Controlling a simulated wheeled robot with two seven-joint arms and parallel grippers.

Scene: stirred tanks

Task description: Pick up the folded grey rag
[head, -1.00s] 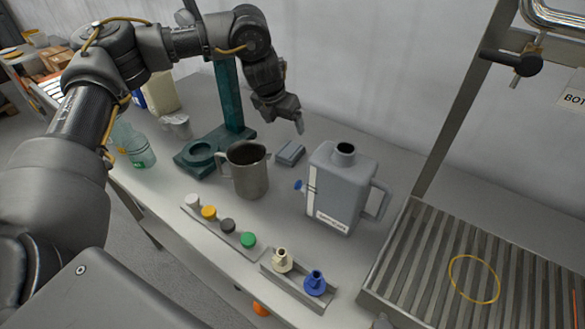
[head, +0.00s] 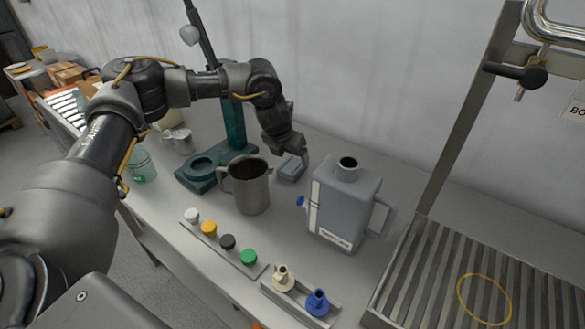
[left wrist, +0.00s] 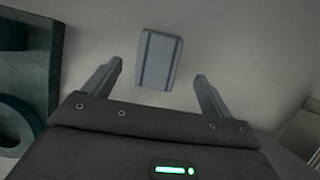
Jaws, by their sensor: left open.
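The folded grey rag (head: 290,170) lies on the bench behind the steel jug and left of the grey canister. It also shows in the left wrist view (left wrist: 159,60) as a small grey block with darker stripes. My left gripper (head: 297,162) is open and points down close above the rag, partly covering it in the head view. In the left wrist view the two fingertips (left wrist: 157,70) stand apart, with the rag just beyond and between them, not touching. My right gripper is not in view.
The steel jug (head: 250,188) stands in front of the rag, the grey canister (head: 343,205) to its right. A green stand (head: 235,125) is at the left. Coloured caps on a strip (head: 228,242) and two fittings in a tray (head: 300,304) lie nearer. A slatted drain (head: 440,270) is at right.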

